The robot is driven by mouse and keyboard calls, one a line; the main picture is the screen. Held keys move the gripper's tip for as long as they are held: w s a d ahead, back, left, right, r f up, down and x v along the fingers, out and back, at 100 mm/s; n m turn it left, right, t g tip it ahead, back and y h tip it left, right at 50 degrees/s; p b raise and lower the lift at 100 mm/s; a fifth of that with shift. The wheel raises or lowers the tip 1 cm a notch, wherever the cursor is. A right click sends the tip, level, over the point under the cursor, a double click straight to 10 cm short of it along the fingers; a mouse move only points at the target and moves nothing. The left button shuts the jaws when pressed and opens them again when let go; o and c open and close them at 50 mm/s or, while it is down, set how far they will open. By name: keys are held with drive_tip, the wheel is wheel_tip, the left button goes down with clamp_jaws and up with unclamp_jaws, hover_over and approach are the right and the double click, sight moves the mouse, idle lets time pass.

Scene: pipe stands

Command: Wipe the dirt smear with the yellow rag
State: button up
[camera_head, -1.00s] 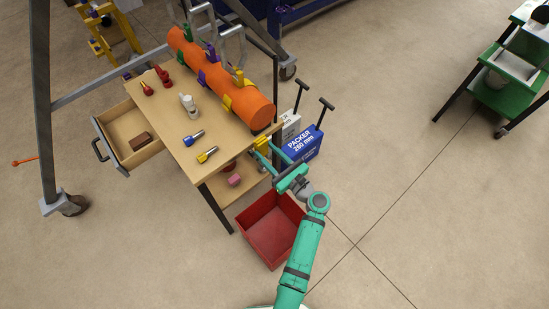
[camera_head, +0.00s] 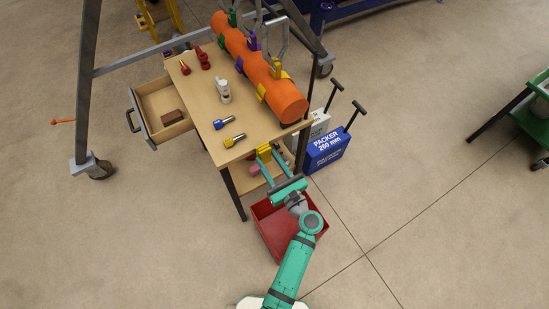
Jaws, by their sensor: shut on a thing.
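My gripper (camera_head: 267,161) is at the near right corner of the wooden table (camera_head: 205,108). It is shut on a small yellow thing, which looks like the yellow rag (camera_head: 264,152). The rag is held between the two teal fingers, beside the table's near edge; I cannot tell whether it touches the table. I cannot make out a dirt smear in this view. My arm hides part of the floor and of the red bin below.
An orange pipe (camera_head: 258,68) with coloured clamps lies along the table's right side. A drawer (camera_head: 163,108) stands open at left. A red bin (camera_head: 271,232) and blue packer box (camera_head: 327,150) stand on the floor.

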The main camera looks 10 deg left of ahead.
drive_tip(key=o, duration=0.6)
drive_tip(key=c, duration=0.6)
drive_tip(key=shift+w+a, duration=0.4)
drive_tip(key=shift+w, duration=0.1)
drive_tip(key=shift+d, duration=0.1)
